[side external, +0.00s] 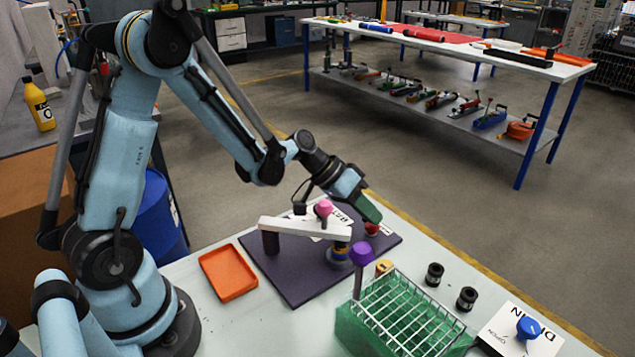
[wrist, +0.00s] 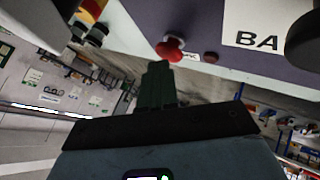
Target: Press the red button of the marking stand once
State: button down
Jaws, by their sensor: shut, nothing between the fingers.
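The marking stand has a dark purple base plate (side external: 290,278) and a white beam (side external: 290,228) with a pink knob (side external: 323,208). Its red button (side external: 372,229) sits near the plate's right corner. The button also shows in the wrist view (wrist: 171,48), with a round red cap. My gripper (side external: 374,215) has dark green fingers, shut and empty, pointing down at a tilt just above the button. In the wrist view the shut fingertips (wrist: 158,68) lie close beside the cap. I cannot tell whether they touch it.
An orange tray (side external: 228,273) lies left of the plate. A green tube rack (side external: 400,315), a purple-capped tube (side external: 361,254) and two black cylinders (side external: 434,275) stand at the front right. A blue-knobbed item (side external: 529,328) sits on a white card farther right.

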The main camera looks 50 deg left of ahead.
aim_at(367, 224)
jog(key=shift+r, duration=0.2)
jog(key=shift+r, duration=3)
jog(key=shift+f, duration=0.15)
